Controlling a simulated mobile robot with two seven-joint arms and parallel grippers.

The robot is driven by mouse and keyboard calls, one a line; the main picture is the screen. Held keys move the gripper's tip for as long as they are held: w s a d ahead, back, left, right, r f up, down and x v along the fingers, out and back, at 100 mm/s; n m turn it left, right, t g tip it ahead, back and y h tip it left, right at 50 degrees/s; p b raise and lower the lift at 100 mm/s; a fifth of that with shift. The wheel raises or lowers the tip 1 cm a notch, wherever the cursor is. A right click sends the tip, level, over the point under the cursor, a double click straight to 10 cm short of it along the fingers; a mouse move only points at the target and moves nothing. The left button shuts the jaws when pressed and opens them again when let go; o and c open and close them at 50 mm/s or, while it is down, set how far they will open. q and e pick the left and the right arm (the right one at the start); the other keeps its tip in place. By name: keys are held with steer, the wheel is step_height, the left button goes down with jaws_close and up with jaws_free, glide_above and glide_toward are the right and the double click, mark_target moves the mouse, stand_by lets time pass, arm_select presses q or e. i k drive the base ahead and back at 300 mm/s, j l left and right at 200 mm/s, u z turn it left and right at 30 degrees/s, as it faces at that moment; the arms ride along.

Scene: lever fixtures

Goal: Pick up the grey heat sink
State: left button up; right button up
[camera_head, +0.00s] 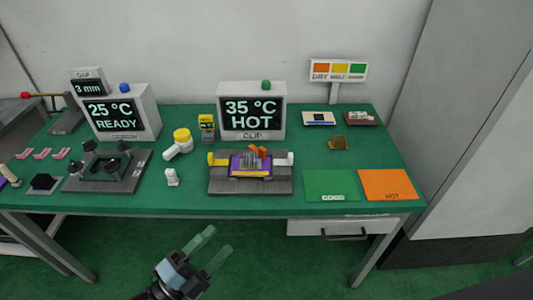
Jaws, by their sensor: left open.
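The grey heat sink (250,161) sits on the purple board in the middle fixture (250,187), with its fins upward. An orange clip or lever piece (260,152) is just behind and to its right. My left gripper (208,244) is open and empty, below and in front of the table's front edge, left of the fixture. Its two greenish see-through fingers point up and right. The right gripper is not in view.
A "35 °C HOT" display (252,110) stands behind the fixture, and a "25 °C READY" display (121,112) stands at the left. A dark fixture (130,180) is at left. Green (331,184) and orange (387,184) pads lie at right. A drawer (330,229) hangs below the table.

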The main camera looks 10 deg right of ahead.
mark_target(245, 164)
steer(key=i+l, duration=0.15)
steer(key=l, duration=0.25)
steer(key=i+l+z, duration=0.1)
steer(key=l, duration=0.3)
steer(key=i+l, duration=0.25)
steer(key=i+l+z, duration=0.1)
steer(key=l, duration=0.4)
steer(key=i, duration=0.1)
